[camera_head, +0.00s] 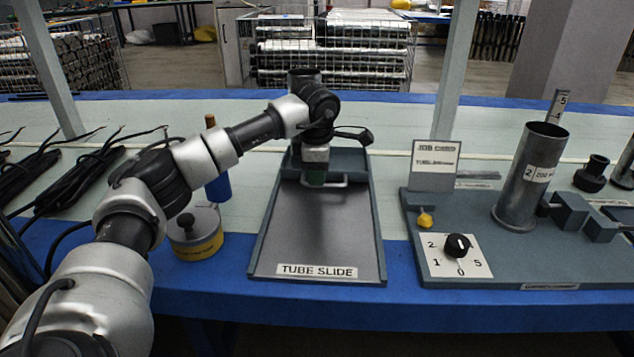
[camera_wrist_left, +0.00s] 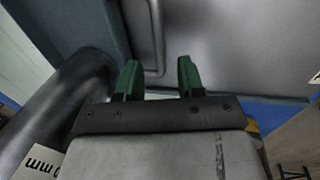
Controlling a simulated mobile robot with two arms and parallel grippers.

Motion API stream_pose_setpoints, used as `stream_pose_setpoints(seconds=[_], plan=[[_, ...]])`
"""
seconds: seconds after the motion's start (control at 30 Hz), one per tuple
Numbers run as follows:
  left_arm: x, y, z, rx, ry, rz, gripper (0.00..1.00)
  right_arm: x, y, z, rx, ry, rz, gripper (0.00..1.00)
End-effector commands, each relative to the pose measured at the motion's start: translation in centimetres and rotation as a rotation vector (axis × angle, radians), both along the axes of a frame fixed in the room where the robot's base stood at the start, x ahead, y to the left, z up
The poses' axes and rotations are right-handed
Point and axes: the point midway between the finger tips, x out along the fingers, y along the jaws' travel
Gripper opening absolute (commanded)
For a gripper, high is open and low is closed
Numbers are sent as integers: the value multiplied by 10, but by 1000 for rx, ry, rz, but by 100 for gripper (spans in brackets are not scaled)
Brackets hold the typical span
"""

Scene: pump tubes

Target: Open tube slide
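The tube slide (camera_head: 318,230) is a grey tray with raised side rims and a front label reading TUBE SLIDE. It has a pale bar handle (camera_head: 338,184) towards its far end. The handle also shows in the left wrist view (camera_wrist_left: 158,42) as a bent bar. My left gripper (camera_head: 315,182) is over the far part of the slide, pointing down beside the handle. In the left wrist view its green fingers (camera_wrist_left: 158,76) are apart with nothing clearly held between them. The handle's bent end appears close to the fingertips; contact cannot be told. My right gripper is out of view.
A blue-handled tool (camera_head: 219,187) and a yellow-banded round weight (camera_head: 195,235) stand left of the slide. Black cables (camera_head: 80,180) lie at left.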

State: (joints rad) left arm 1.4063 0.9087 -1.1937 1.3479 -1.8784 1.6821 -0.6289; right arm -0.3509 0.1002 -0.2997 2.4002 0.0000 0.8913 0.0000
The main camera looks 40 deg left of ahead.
Motion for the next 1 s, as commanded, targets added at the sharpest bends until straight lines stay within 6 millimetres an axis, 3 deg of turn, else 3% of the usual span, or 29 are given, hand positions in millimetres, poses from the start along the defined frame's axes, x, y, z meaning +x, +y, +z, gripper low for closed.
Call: stream_pose_setpoints(seconds=[0.03, 0.2, 0.53, 0.8, 1.0], plan=[[1, 1, -11, 0, 2, 0, 38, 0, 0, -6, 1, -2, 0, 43], [3, 2, -23, 0, 0, 0, 38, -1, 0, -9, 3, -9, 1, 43], [4, 2, -25, 0, 0, 0, 38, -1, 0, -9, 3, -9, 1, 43], [4, 2, -25, 0, 0, 0, 0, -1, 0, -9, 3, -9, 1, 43], [4, 2, -25, -1, -1, 0, 0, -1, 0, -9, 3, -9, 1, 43]])
